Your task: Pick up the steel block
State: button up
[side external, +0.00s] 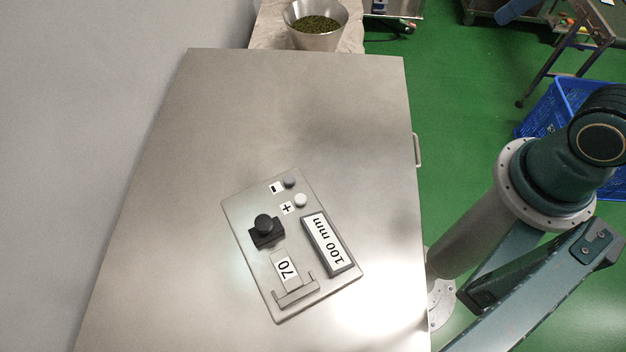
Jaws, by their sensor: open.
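A steel block (279,257) with a white label reading "70" lies on a thin grey plate (246,224) on the steel table. Its lower end is beside a low bracket-shaped stop (298,296); I cannot tell whether they touch. My gripper is outside the picture; only links of my arm show at the right, clear of the block.
A bowl of green leaves (317,38) stands beyond the far edge.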

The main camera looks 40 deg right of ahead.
jog(key=w+a+f+n+g+y, duration=0.1)
jog(key=w+a+n+g, duration=0.2)
jog(key=w+a+n, duration=0.45)
jog(key=w+a+f+n+g+y, duration=0.15)
jog(key=w+a+n, duration=0.25)
jog(key=a+n, duration=0.65)
jog(key=s+a+f+n+g, duration=0.2)
jog(key=a+f+n, duration=0.5)
jog(key=a, duration=0.4)
jog(key=s+a+f+n+g+h, duration=0.1)
jog(key=s+a+f+n+g, duration=0.1)
jog(key=a+f+n, duration=0.6)
jog(key=a+g, duration=0.1)
jog(key=a, duration=0.1)
jog(key=shift+a+n, duration=0.3)
jog(key=shift+a, duration=0.05)
jog(key=shift+f+g+h, duration=0.15)
jog(key=shift+g+h, duration=0.1)
send_over(283, 267)
jog(key=w, duration=0.2)
jog(key=shift+w+d+f, duration=0.1)
jog(key=shift+d+f, duration=0.05)
jog(key=shift+f, duration=1.8)
jog(key=shift+d+f, duration=0.1)
jog(key=shift+f, duration=1.85)
